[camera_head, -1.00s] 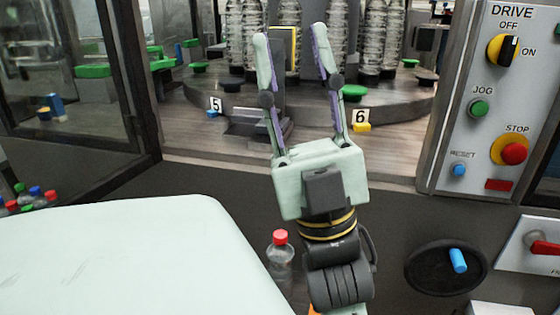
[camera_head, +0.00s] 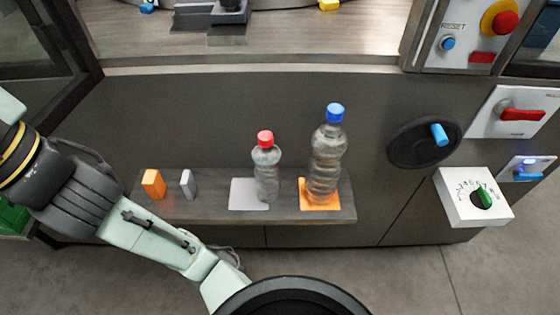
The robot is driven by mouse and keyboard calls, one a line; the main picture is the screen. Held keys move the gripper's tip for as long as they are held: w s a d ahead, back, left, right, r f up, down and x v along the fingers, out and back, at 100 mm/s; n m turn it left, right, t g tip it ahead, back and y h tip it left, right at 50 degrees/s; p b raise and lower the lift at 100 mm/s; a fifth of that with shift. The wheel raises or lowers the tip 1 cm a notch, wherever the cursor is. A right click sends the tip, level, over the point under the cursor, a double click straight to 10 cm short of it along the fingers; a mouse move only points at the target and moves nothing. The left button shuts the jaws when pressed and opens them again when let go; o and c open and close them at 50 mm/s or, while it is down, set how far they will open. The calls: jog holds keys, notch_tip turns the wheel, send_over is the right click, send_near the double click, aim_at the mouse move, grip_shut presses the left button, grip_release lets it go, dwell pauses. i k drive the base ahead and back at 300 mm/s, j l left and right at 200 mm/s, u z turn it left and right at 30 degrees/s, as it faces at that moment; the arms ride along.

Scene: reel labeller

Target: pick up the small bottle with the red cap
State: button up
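The small bottle with the red cap (camera_head: 266,172) is clear and stands upright on the shelf. It stands at the right edge of a pale grey square (camera_head: 244,195). A taller clear bottle with a blue cap (camera_head: 327,160) stands to its right on an orange square (camera_head: 318,205). My arm reaches to the left edge of the picture. Only a pale corner of the gripper's body shows there, and its fingers are out of the picture. The gripper is well to the left of the red-capped bottle and not touching it.
The narrow shelf (camera_head: 215,212) also holds an orange block (camera_head: 153,184) and a small grey block (camera_head: 188,184) at left. Right of the shelf are a black handwheel (camera_head: 410,150) and a white dial box (camera_head: 455,208). The dark panel rises behind the bottles.

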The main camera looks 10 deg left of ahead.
aim_at(266, 156)
jog(key=u, duration=0.2)
jog(key=k+l, duration=0.2)
jog(key=l, duration=0.2)
jog(key=k+l, duration=0.15)
jog(key=l, duration=0.25)
jog(key=k+l+u, duration=0.1)
jog(key=l, duration=0.35)
jog(key=k, duration=0.1)
